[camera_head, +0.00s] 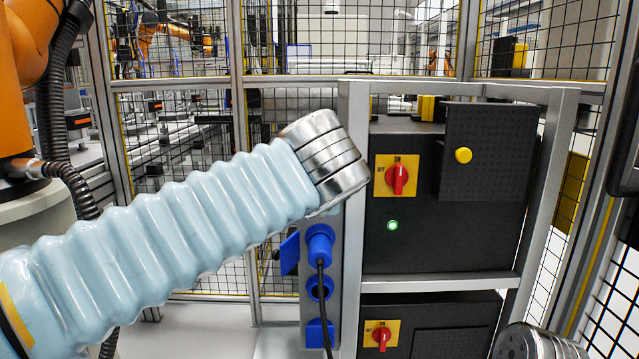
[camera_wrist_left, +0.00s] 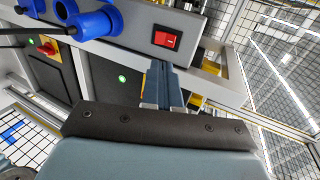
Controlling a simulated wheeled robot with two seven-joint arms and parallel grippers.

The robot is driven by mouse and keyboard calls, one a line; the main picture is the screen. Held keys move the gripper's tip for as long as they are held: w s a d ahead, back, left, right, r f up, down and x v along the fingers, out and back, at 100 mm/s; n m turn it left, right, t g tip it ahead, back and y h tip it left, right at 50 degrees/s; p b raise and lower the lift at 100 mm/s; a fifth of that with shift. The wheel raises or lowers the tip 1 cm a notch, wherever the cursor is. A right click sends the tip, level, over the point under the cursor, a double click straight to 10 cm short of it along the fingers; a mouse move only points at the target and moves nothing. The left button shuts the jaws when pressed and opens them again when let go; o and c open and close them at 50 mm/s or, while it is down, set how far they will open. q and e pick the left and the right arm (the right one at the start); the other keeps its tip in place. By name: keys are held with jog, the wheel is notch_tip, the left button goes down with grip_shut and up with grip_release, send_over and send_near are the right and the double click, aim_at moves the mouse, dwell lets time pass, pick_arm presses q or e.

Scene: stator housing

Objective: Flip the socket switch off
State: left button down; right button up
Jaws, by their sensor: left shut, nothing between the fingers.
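The socket switch (camera_wrist_left: 165,39) is a red rocker in a dark frame on the grey socket strip, seen in the left wrist view. In the head view it does not show; my left arm and wrist cover the upper part of the strip (camera_head: 340,340). My left gripper (camera_wrist_left: 161,68) is shut and empty. Its fingertips appear just below the switch in the left wrist view, and I cannot tell whether they touch the strip. In the head view the left gripper is hidden behind my wrist. My right gripper is not in view.
Blue sockets (camera_head: 320,287) sit on the strip, one with a blue plug (camera_head: 320,243) and black cable. A black cabinet stands beside it with a red rotary switch (camera_head: 397,179), a lit green lamp (camera_head: 392,225) and a yellow button (camera_head: 463,155). Grey frame posts (camera_head: 351,200) surround it.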

pick_arm(q)
jog(key=p+x, duration=0.2)
jog(key=x, duration=0.9)
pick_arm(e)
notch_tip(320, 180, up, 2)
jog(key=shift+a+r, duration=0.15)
pick_arm(q)
jog(key=t+b, duration=0.1)
jog(key=b, duration=0.3)
jog(key=f+t+b, duration=0.1)
jog(key=b, duration=0.4)
jog(key=t+b, duration=0.1)
jog(key=b, duration=0.3)
jog(key=shift+w+f+t+b, duration=0.3)
jog(key=shift+w+f+b, duration=0.05)
jog(key=shift+f, duration=0.05)
jog(key=shift+a+r, duration=0.1)
jog(key=shift+r, duration=0.25)
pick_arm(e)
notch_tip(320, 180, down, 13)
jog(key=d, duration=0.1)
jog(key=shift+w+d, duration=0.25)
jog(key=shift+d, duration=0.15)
